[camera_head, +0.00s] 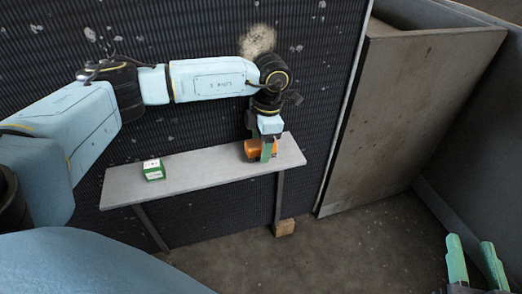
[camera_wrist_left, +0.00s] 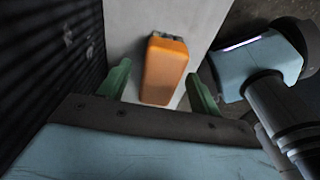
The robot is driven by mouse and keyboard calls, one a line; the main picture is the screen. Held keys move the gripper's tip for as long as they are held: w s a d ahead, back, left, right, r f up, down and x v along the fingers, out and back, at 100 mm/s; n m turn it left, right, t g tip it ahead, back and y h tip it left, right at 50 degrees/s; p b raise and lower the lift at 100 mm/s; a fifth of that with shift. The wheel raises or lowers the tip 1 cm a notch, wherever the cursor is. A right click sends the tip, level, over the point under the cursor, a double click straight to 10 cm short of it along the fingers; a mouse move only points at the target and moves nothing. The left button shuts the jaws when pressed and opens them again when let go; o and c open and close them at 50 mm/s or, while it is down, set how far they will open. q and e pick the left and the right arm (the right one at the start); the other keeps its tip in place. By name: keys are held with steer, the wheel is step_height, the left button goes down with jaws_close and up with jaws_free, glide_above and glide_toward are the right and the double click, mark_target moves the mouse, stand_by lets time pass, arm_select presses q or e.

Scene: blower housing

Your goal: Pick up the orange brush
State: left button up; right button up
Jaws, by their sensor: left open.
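The orange brush (camera_head: 253,148) lies on the grey shelf near its right end, partly hidden by my left gripper in the head view. In the left wrist view the orange brush (camera_wrist_left: 164,70) shows its smooth orange back, with a dark edge at its far end. My left gripper (camera_head: 267,156) is above the brush, with its green fingers apart. In the left wrist view the fingers of my left gripper (camera_wrist_left: 158,88) stand on either side of the brush, with a gap on each side. My right gripper (camera_head: 477,262) is at the lower right, open and empty, away from the shelf.
The narrow grey shelf (camera_head: 205,173) stands against a dark ribbed wall (camera_head: 190,130). A green and white box (camera_head: 153,169) sits on its left part. A small wooden block (camera_head: 284,228) is at a shelf leg on the floor. A large grey panel (camera_head: 405,115) stands to the right.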

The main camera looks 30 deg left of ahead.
mark_target(259, 142)
arm_select(q)
steer(key=shift+c, duration=0.4)
steer(key=c, duration=1)
steer(key=shift+c, duration=0.2)
